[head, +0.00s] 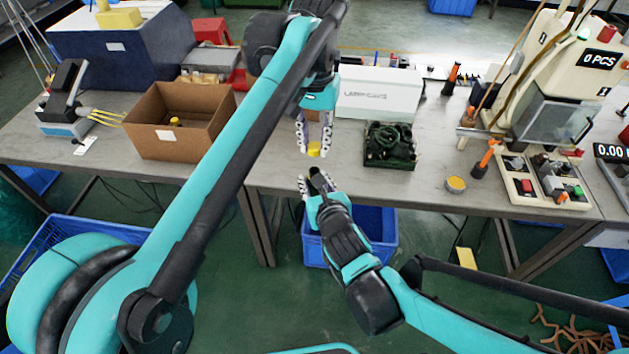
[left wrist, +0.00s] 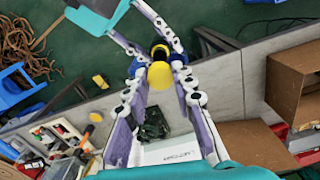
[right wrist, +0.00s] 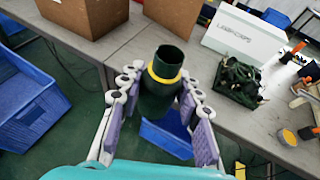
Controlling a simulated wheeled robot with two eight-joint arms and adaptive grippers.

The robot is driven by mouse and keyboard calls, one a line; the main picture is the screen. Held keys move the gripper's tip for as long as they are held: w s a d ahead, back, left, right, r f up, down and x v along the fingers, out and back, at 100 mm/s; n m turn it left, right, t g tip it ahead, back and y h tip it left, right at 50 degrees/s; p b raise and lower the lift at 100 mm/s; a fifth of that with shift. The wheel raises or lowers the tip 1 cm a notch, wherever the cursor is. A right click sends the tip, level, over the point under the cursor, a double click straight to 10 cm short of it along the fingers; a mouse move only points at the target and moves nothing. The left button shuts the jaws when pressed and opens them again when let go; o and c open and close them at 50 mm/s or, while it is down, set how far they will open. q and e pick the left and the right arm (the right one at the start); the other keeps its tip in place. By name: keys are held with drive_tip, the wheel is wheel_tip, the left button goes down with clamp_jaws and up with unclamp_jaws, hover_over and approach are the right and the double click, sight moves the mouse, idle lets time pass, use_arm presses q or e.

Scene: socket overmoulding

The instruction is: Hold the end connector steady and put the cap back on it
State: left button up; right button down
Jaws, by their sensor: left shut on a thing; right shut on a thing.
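The yellow cap (head: 314,149) is between the fingertips of my left gripper (head: 314,143), which is shut on it above the gap in front of the table edge. The left wrist view also shows the cap (left wrist: 160,76). My right gripper (head: 311,183) is below it, shut on the dark end connector (right wrist: 157,95). The right wrist view shows the connector upright or slightly tilted, with a yellow ring and an open top end. In the left wrist view the connector (left wrist: 160,50) is partly hidden behind the cap.
The table (head: 270,175) holds an open cardboard box (head: 165,142), a white box (head: 378,95), a dark green tray of parts (head: 368,160) and a small yellow-filled cup (head: 456,184). A blue bin (head: 375,240) stands on the floor below. A machine (head: 560,80) stands at the right.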

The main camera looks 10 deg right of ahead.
sight(314, 171)
use_arm(q)
drive_tip(key=shift+f, duration=2.05)
drive_tip(key=shift+f, duration=0.85)
drive_tip(key=shift+f, duration=0.6)
